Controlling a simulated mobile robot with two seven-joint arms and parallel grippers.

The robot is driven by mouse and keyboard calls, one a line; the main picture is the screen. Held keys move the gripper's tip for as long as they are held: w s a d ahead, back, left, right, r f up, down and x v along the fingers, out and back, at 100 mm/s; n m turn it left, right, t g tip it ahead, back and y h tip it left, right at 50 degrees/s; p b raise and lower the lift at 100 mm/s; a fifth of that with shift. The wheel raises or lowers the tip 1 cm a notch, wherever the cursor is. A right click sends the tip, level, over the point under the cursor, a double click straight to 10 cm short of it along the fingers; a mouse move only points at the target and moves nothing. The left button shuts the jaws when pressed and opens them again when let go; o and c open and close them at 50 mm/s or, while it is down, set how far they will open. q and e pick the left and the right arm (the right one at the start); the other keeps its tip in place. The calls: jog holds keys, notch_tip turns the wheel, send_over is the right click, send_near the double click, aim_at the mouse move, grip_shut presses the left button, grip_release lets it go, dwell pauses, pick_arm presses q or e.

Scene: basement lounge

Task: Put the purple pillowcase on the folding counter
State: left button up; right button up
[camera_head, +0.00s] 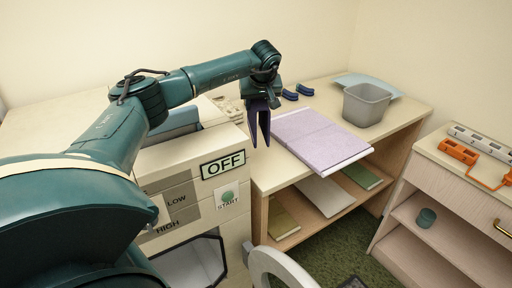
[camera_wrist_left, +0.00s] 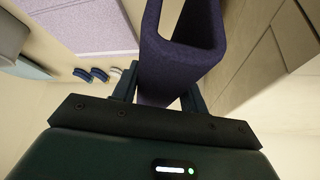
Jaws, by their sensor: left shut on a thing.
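My left gripper (camera_head: 262,97) is shut on the dark purple pillowcase (camera_head: 259,128), which hangs down from it in a folded, inverted-V shape. In the left wrist view the pillowcase (camera_wrist_left: 178,60) is a thick loop of cloth between the fingers. In the head view it hangs at the left end of the wooden folding counter (camera_head: 408,104), beside the washing machine (camera_head: 180,185); whether it touches either is unclear. A lavender board (camera_head: 318,138) lies on the counter, to the right of the pillowcase. My right gripper is not in view.
A grey bin (camera_head: 366,104), a light blue flat item (camera_head: 385,84) and small dark blue objects (camera_head: 298,92) are at the back of the counter. Boards lie on the shelf below. A cabinet with an orange-handled item (camera_head: 459,152) stands right. A white round-backed object (camera_head: 277,266) is in front.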

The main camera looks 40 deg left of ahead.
aim_at(262, 107)
pick_arm(q)
notch_tip(262, 107, down, 10)
jog(key=p, duration=0.1)
jog(key=shift+r, duration=0.2)
jog(key=shift+f, duration=0.2)
jog(key=o, duration=1)
jog(key=shift+r, duration=0.1)
jog(key=b+v, duration=0.1)
jog(key=v, duration=1.1)
jog(key=shift+d+r, duration=0.1)
jog(key=shift+r, duration=0.1)
jog(key=shift+f, duration=0.1)
